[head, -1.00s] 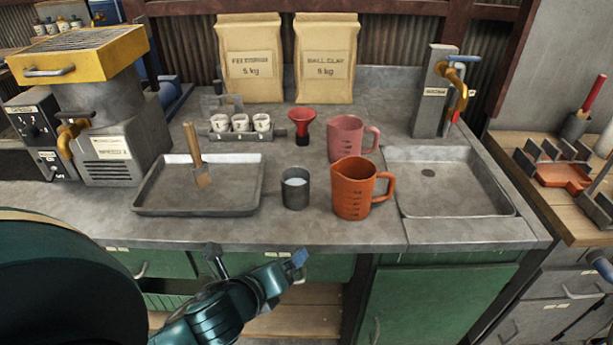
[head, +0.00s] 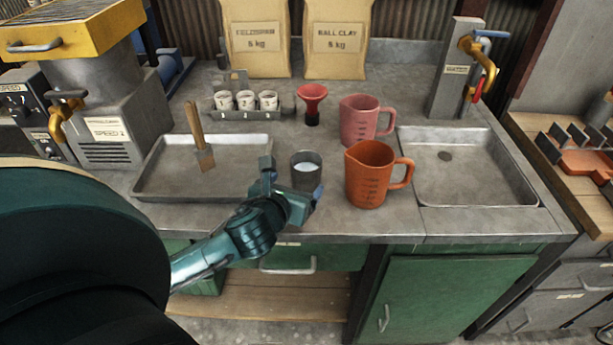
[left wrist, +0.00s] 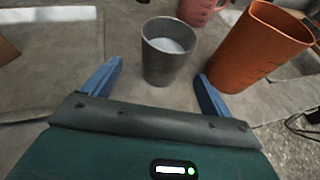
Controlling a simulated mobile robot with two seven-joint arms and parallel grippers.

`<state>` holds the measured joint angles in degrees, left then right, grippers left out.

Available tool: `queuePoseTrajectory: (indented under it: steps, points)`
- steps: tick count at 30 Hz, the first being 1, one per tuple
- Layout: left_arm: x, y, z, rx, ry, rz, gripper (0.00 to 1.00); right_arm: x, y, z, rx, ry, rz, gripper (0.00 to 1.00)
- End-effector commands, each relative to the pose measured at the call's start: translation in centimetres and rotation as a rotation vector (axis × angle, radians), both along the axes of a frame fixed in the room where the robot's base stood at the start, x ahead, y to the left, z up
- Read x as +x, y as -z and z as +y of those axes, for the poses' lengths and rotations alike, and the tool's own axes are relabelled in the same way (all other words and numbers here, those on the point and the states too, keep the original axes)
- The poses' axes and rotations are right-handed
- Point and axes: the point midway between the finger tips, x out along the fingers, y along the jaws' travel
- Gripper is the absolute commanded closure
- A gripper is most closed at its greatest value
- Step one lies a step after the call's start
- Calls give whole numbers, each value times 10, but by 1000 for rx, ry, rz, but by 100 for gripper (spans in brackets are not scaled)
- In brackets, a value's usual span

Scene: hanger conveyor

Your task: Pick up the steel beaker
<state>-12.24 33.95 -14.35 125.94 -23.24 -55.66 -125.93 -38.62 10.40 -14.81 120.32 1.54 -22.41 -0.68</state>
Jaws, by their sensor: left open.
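The steel beaker (head: 306,172) is a small dark grey cup with white contents, upright on the grey counter between the metal tray and the orange jug. It also shows in the left wrist view (left wrist: 168,58), just ahead of the fingertips and centred between them. My left gripper (head: 293,183) is open at the counter's front, its fingers on either side of the beaker's near side. In the left wrist view its blue fingertips (left wrist: 158,72) are spread wide, and I see no contact with the beaker. My right gripper is not in view.
An orange jug (head: 372,178) stands close to the right of the beaker, with a pink jug (head: 360,122) behind it. A metal tray (head: 165,190) with a brush lies to the left. A red funnel (head: 312,95) stands behind. A sink (head: 480,175) is at right.

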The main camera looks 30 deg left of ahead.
Motion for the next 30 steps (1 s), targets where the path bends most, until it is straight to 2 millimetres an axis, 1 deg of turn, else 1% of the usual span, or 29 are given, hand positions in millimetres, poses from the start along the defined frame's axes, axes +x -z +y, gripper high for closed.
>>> queuePoseTrajectory:
  steps: [4,8,12,15,20,23,30]
  points:
    - [12,8,1,-4,-2,0,16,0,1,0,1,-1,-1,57]
    - [30,20,2,-6,-2,0,16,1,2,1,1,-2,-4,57]
    - [43,25,6,-2,0,0,16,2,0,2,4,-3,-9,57]
    - [46,26,6,-3,1,-1,16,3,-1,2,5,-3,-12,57]
    - [46,26,6,-2,1,0,16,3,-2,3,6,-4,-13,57]
    - [46,26,6,-2,1,1,22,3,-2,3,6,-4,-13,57]
    - [46,26,6,-2,1,1,42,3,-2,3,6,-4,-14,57]
